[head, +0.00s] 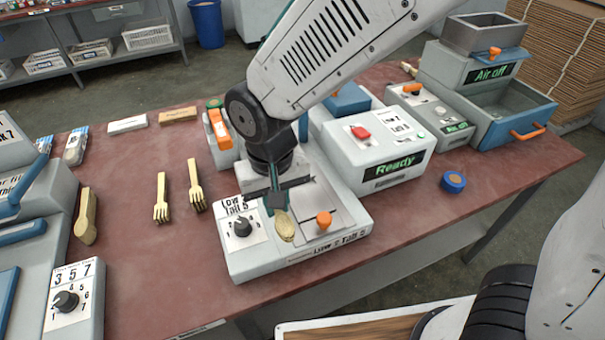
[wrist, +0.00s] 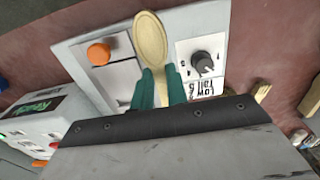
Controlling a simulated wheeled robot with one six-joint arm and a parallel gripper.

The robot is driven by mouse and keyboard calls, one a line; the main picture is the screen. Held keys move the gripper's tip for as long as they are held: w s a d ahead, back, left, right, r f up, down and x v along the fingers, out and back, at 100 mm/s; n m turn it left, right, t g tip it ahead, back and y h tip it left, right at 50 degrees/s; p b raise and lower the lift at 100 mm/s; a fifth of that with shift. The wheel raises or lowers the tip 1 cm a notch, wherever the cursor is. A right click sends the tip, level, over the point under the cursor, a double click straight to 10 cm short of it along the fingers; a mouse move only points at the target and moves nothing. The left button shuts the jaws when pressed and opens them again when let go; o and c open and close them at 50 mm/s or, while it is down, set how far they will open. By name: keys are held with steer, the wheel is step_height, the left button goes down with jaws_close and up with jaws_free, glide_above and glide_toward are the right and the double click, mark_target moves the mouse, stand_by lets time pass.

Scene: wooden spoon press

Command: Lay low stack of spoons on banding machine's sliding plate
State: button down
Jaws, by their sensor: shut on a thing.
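My gripper (head: 277,198) is shut on a stack of wooden spoons (head: 285,227), bowl end pointing toward the front. It is over the front part of the banding machine (head: 305,262), between the dial and the sliding plate (head: 318,192) with its orange knob. In the wrist view the green fingers of my gripper (wrist: 160,88) pinch the spoons' handle, and the oval bowl (wrist: 150,38) lies between the orange knob (wrist: 98,54) and the black dial (wrist: 202,62). I cannot tell how many spoons are held or whether they touch the machine.
Two wooden forks (head: 161,200) and another stack of spoons (head: 87,217) lie on the red table to the left. A white box reading Ready (head: 375,160) stands right of the machine. A blue roll (head: 453,182) lies on clear table at the right.

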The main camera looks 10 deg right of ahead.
glide_above(304, 190)
steer(key=shift+f, duration=2.3)
steer(key=shift+f, duration=0.2)
steer(key=c, duration=1.4)
jaws_free()
steer(key=shift+r, duration=0.1)
step_height(304, 190, up, 12)
steer(key=shift+d+r, duration=0.1)
steer(key=shift+r, duration=0.05)
